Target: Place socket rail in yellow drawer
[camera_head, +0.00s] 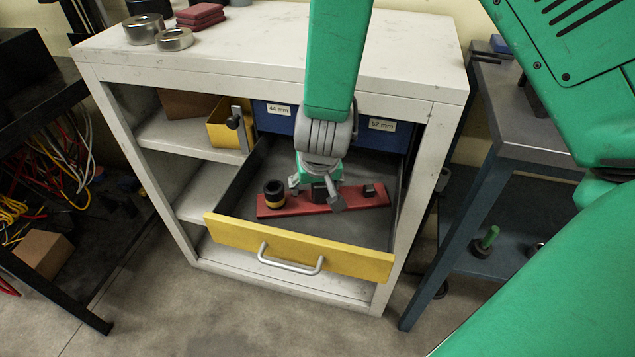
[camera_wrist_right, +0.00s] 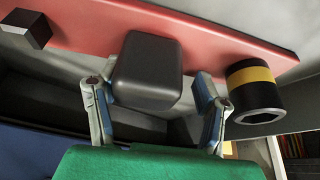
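The socket rail (camera_head: 355,198) is a long red bar lying inside the open yellow drawer (camera_head: 225,230), across its floor. It carries a black socket with a yellow band (camera_head: 274,194) at its left end and a small black block (camera_head: 369,191) near its right end. A larger black block (camera_wrist_right: 147,72) stands at its middle. My right gripper (camera_head: 322,192) is above the rail's middle, partly hiding it. In the right wrist view the fingers (camera_wrist_right: 155,105) are spread on either side of the middle block, with a gap on the socket side. My left gripper is out of view.
The drawer sits in a white cabinet (camera_head: 415,45). Blue drawers (camera_head: 272,117) are behind it, and a small yellow bin (camera_head: 225,135) is on the left shelf. Metal rings (camera_head: 175,39) lie on top. A dark bench (camera_head: 540,115) stands at right, a cable rack at left.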

